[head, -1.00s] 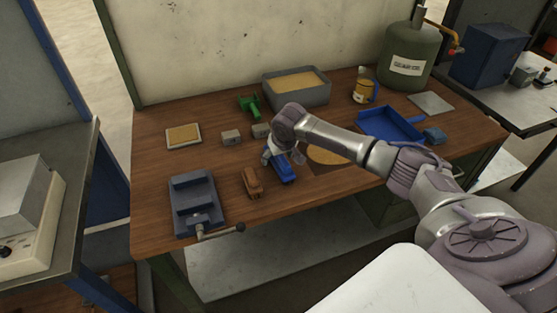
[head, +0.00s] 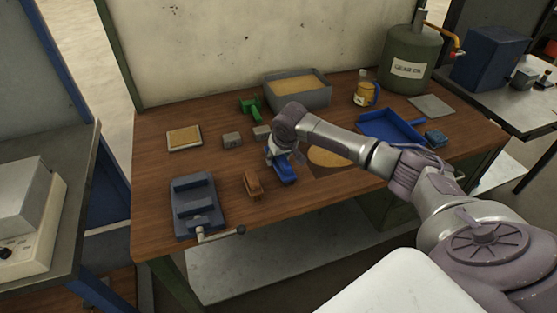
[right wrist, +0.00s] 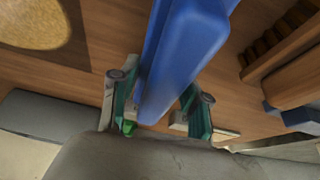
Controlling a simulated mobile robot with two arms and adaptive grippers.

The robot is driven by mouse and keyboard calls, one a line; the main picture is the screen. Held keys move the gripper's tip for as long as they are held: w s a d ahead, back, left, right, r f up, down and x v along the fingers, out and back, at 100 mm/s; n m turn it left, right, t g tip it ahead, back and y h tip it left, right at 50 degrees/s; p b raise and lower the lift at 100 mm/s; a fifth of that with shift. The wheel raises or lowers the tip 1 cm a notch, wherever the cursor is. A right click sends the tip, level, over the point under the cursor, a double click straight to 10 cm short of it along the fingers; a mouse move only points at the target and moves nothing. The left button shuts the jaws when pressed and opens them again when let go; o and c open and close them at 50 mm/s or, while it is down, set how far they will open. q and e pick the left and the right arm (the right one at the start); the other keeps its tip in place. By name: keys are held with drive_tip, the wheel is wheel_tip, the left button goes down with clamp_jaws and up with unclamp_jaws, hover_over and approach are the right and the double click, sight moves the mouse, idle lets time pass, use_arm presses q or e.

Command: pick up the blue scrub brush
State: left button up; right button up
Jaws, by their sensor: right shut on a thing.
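The blue scrub brush (head: 285,172) is on the wooden workbench (head: 150,230), near the middle of its front half, to the right of a brown brush. My right gripper (head: 278,158) points down over its rear end. In the right wrist view, the blue brush (right wrist: 185,55) runs between the two fingers of the right gripper (right wrist: 155,108), which are shut on it. Whether the brush touches the bench is hard to tell. My left gripper is out of view.
The brown brush (head: 252,184) lies close to the left, with a vise (head: 197,205) beyond it. A blue dustpan (head: 390,126) is to the right. A sand-filled grey bin (head: 297,99), a green object (head: 250,107) and small grey blocks (head: 232,140) stand behind.

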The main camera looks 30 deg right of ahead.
wheel_tip(320, 180, up, 3)
drive_tip(key=shift+w+f+b, duration=0.1)
drive_tip(key=shift+f+b, duration=0.05)
drive_tip(key=shift+b, duration=0.25)
drive_tip(key=s+d+r+b, duration=0.2)
drive_tip(key=s+d+r, duration=0.5)
drive_tip(key=s+d, duration=0.1)
drive_tip(key=shift+d+r+b, duration=0.3)
drive_tip(key=shift+d+b, duration=0.05)
drive_tip(key=shift+d, duration=0.05)
